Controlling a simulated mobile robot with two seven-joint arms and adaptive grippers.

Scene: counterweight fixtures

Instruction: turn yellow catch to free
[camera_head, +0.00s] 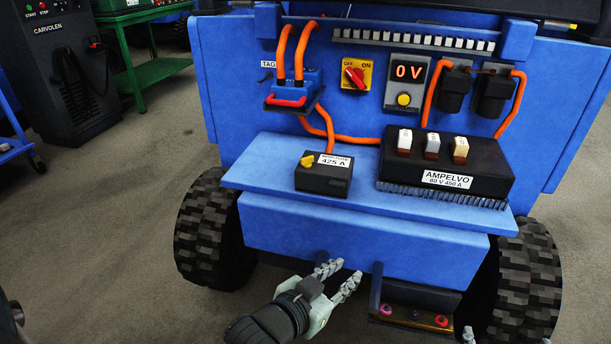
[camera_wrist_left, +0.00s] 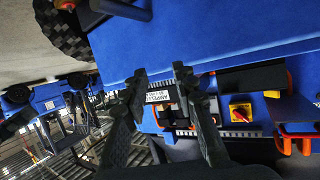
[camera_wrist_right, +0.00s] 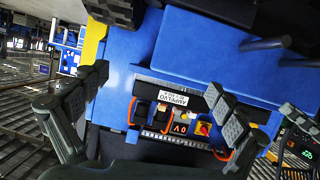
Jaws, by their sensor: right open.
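The yellow catch (camera_head: 307,160) sits on the top left of a small black box (camera_head: 322,182) labelled 425 A, on the blue shelf of the truck. My left gripper (camera_head: 338,277) is low in front of the truck, below the shelf and well apart from the catch. Its two fingers are parted and empty, also in the left wrist view (camera_wrist_left: 158,85).
A black AMPELVO block (camera_head: 445,168) stands right of the small box. Above are a red rotary switch (camera_head: 355,76), a 0 V display (camera_head: 408,72), a blue plug with a red handle (camera_head: 290,95) and orange cables (camera_head: 350,139). The front shelf edge (camera_head: 350,209) juts out.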

